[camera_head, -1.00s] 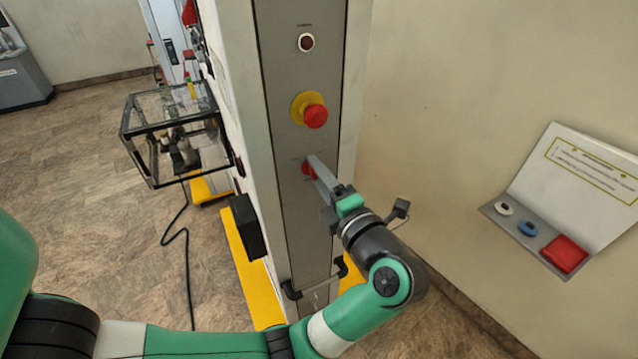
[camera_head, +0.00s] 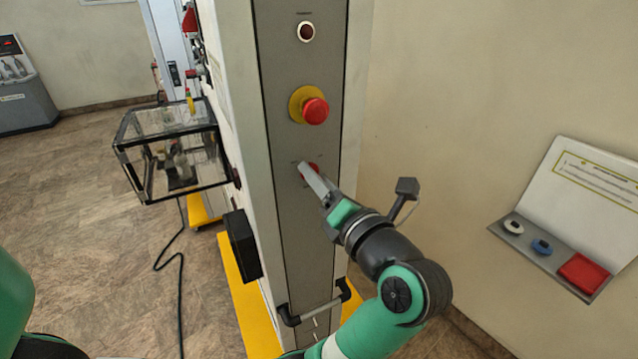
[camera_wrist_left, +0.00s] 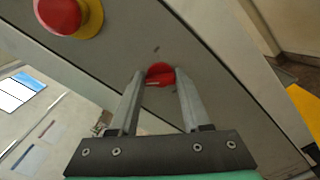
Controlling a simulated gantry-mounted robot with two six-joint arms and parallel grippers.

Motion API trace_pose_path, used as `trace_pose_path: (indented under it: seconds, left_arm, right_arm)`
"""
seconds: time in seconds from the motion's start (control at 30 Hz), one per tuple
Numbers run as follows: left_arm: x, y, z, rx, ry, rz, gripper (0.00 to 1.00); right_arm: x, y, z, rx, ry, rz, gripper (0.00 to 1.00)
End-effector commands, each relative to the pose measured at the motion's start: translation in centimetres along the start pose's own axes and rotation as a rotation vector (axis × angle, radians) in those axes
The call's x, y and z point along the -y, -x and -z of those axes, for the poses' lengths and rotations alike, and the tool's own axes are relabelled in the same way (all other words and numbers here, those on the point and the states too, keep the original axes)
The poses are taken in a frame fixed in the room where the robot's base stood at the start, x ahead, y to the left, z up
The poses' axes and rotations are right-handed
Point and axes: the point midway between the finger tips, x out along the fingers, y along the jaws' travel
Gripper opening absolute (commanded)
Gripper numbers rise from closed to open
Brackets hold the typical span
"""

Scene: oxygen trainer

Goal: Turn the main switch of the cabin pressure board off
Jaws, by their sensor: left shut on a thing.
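The main switch, a small red rotary knob (camera_head: 309,170), sits on the grey front panel of the cabin pressure board (camera_head: 300,228), below a red mushroom button. My left gripper (camera_head: 305,167) reaches it from the lower right and is shut on the knob. In the left wrist view the red knob (camera_wrist_left: 160,73) lies between the two fingertips of my left gripper (camera_wrist_left: 161,78), one on each side. The fingers partly hide the knob in the head view, and its position marks are too small to read. My right gripper is not in view.
A red mushroom button on a yellow base (camera_head: 314,110) and a dark red round lamp (camera_head: 306,32) are above the switch. A clear case (camera_head: 170,150) stands left; a wall console (camera_head: 540,247) with buttons is at right.

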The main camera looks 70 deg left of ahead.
Motion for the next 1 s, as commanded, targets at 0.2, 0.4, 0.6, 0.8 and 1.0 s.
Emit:
trace_pose_path:
  seconds: [0.2, 0.4, 0.6, 0.8, 1.0]
  left_arm:
    - [-0.02, 0.02, -0.03, 0.001, 0.012, 0.0, 0.0]
    - [-0.03, 0.02, -0.04, 0.001, 0.011, 0.0, 0.0]
    - [-0.02, 0.02, -0.03, 0.001, 0.01, 0.0, 0.76]
    - [-0.01, 0.01, -0.02, 0.0, 0.01, 0.0, 0.78]
    - [0.05, 0.87, -0.04, 0.002, 0.01, 0.002, 0.78]
  right_arm:
    - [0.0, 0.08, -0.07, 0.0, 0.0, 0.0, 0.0]
    - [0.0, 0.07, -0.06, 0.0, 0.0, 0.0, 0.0]
    - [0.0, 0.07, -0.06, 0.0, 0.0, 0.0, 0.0]
    - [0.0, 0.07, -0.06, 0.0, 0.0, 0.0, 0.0]
    - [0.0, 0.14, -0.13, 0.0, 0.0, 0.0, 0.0]
